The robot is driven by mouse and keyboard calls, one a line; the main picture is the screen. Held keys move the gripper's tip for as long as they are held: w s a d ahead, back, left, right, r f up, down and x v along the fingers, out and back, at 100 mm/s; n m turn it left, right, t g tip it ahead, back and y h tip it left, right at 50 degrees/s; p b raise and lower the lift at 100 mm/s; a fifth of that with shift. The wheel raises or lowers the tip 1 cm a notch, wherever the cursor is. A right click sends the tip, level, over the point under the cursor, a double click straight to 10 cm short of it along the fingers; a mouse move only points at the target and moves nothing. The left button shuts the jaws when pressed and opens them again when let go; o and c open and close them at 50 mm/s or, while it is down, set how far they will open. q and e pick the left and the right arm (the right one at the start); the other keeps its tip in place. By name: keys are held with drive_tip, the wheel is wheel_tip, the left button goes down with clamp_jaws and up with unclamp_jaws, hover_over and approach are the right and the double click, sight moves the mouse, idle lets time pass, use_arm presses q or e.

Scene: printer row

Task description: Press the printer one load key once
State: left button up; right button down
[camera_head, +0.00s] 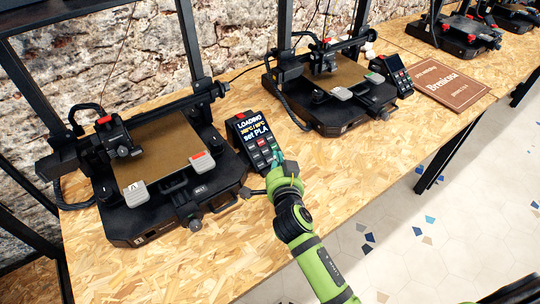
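A black control panel (243,131) stands on the wooden table beside the left printer (165,175). Its lit screen (254,125) reads "LOADING", a temperature line and "set PLA". Rows of small keys, one of them red, lie below the screen. My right gripper (277,160) is over the panel's lower right corner and looks shut, with nothing seen in it. Its fingertips cover part of the keys there, and I cannot tell whether they touch one. The key labels are too small to read. My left gripper is out of view.
A second printer (335,90) with its own panel (392,73) stands to the right. A brown sign (447,83) lies beyond it. Further printers stand at the far right. The table front (355,165) is clear. A brick wall (130,60) runs behind.

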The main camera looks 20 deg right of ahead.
drive_tip(key=shift+s+d+r+p, duration=0.25)
drive_tip(key=shift+s+r+p, duration=0.5)
drive_tip(key=shift+r, duration=0.2)
